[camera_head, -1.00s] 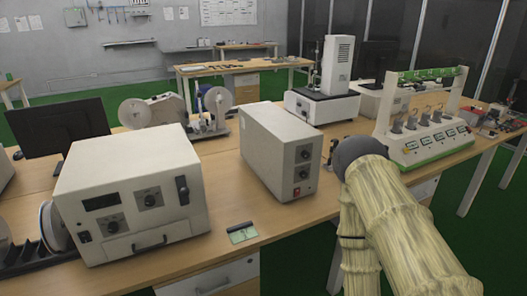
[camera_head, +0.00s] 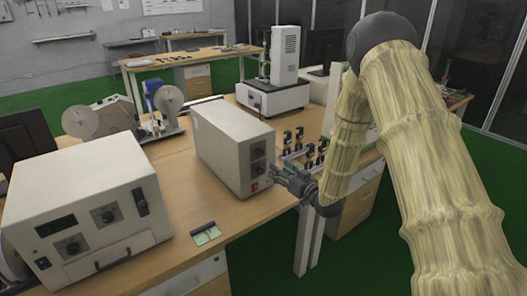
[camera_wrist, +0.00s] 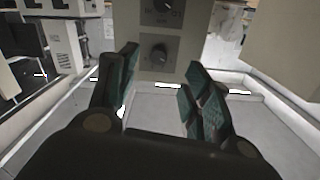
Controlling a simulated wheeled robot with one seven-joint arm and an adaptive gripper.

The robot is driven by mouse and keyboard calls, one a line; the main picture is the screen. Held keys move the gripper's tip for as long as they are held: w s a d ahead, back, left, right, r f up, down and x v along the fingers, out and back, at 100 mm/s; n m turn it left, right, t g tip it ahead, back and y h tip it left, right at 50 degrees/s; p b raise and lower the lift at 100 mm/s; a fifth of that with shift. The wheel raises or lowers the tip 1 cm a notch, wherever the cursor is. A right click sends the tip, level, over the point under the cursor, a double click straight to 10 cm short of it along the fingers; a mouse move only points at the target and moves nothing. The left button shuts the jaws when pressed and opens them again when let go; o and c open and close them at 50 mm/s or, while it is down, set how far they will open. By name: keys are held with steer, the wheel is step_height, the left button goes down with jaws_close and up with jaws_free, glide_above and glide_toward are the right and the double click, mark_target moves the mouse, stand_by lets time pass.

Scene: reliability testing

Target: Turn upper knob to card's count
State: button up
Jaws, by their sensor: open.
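The white box (camera_head: 215,135) with two black knobs stands on the wooden table; its front panel faces right in the head view. The upper knob (camera_head: 257,153) sits above the lower knob (camera_head: 256,169). A red switch (camera_head: 255,186) is below them. In the wrist view, the upper knob (camera_wrist: 163,5) is at the top edge and the lower knob (camera_wrist: 159,52) is between the fingers. My gripper (camera_head: 284,174) is in front of the panel near the lower knob's height, open, and seems apart from it. The small green-and-white card (camera_head: 206,234) lies near the table's front edge; its marks are too small to read.
A larger white oven-like box (camera_head: 85,215) with its own knobs stands at left. Reels (camera_head: 168,100) stand behind. A rig with several black clamps (camera_head: 310,150) is close behind my gripper. Bare table (camera_head: 250,222) lies in front of the knob box.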

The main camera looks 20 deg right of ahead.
mark_target(262, 152)
steer(key=p+x, duration=0.1)
steer(key=x, duration=0.2)
steer(key=r+p+x, duration=0.1)
steer(key=x, duration=0.3)
steer(key=r+p+x, duration=0.1)
steer(key=x, duration=0.3)
steer(key=shift+w+d, duration=0.1)
steer(key=shift+w, duration=0.1)
steer(key=shift+c, duration=0.3)
steer(key=shift+f, duration=0.1)
steer(key=c, duration=1)
